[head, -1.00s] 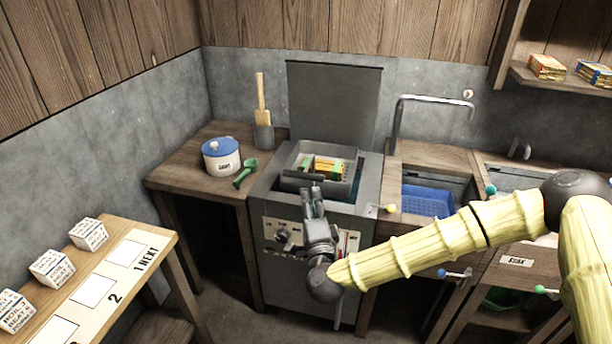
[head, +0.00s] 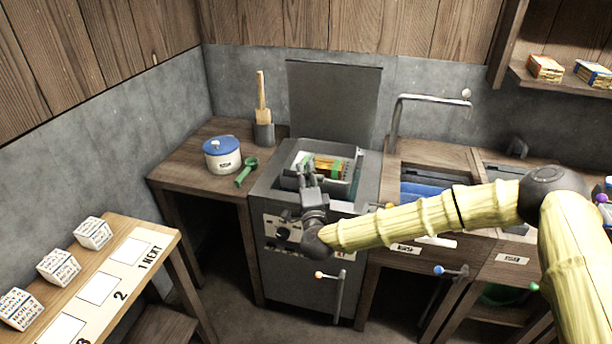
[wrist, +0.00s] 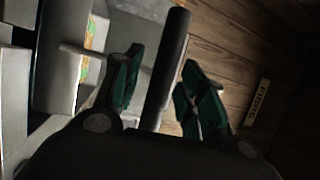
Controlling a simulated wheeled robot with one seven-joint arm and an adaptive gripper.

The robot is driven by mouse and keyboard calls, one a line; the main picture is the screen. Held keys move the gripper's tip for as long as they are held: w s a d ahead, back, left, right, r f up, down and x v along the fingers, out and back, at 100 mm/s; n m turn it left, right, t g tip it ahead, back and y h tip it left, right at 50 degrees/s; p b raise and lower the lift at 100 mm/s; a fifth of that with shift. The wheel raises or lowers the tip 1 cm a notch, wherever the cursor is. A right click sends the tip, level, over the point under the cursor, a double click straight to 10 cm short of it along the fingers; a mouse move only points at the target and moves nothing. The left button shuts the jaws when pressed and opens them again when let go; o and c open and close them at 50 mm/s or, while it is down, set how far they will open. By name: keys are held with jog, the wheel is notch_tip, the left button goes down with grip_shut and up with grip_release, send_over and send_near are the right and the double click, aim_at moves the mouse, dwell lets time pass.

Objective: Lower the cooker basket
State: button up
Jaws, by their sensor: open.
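The cooker (head: 300,285) is a grey cabinet with a raised lid (head: 335,100) behind it. Its basket (head: 355,172) sits in the open top with yellow, orange and green contents. My gripper (head: 305,175) is over the front left of the basket and hides part of it. In the wrist view my gripper (wrist: 160,95) is open. A dark round bar (wrist: 170,60) stands between the green-padded fingers; I cannot tell whether either touches it. Light basket or cooker parts (wrist: 62,60) and coloured contents show at the left there.
A tap (head: 397,120) and sink with a blue tray lie right.

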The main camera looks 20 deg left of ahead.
grip_shut()
jog(key=shift+f, duration=0.1)
notch_tip(320, 180, down, 17)
jog(key=b, duration=1.2)
jog(key=shift+b, duration=0.4)
jog(key=shift+s+f, duration=0.1)
jog(key=shift+f, duration=0.05)
grip_release()
jog(key=shift+f, duration=0.1)
